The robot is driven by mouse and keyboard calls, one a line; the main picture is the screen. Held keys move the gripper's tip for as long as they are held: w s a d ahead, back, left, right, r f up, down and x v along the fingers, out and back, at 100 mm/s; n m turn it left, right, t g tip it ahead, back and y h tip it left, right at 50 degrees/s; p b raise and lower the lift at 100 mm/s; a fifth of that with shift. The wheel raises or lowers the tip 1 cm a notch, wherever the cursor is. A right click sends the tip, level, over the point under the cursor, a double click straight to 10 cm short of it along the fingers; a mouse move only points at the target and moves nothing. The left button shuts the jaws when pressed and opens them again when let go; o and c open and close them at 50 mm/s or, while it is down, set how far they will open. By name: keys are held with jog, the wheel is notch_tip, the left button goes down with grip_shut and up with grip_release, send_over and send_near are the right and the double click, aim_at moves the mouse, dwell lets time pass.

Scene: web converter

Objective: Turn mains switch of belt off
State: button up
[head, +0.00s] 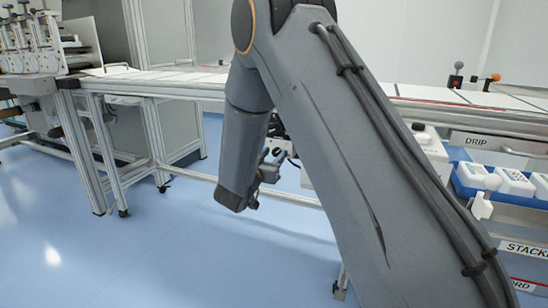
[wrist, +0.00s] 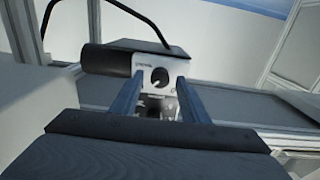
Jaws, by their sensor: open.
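In the wrist view, a pale metal switch box (wrist: 176,66) carries a round black rotary knob (wrist: 160,77). The two fingers of my gripper (wrist: 160,80) are spread apart, one on each side of the knob in the picture. They are empty, and the knob shows between them. I cannot tell how far the fingertips are from it. The knob's pointer position and the small print on the box are too small to read. In the head view, my arm hides the switch box and most of my gripper.
A black cylinder (wrist: 106,58) is beside the box, with a black cable (wrist: 140,12) above. In the head view, a long conveyor (head: 155,82) crosses behind my arm. Blue trays with white containers (head: 478,176) stand at right. The blue floor (head: 130,240) is clear at left.

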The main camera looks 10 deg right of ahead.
jog(key=shift+w+d, duration=0.2)
grip_shut()
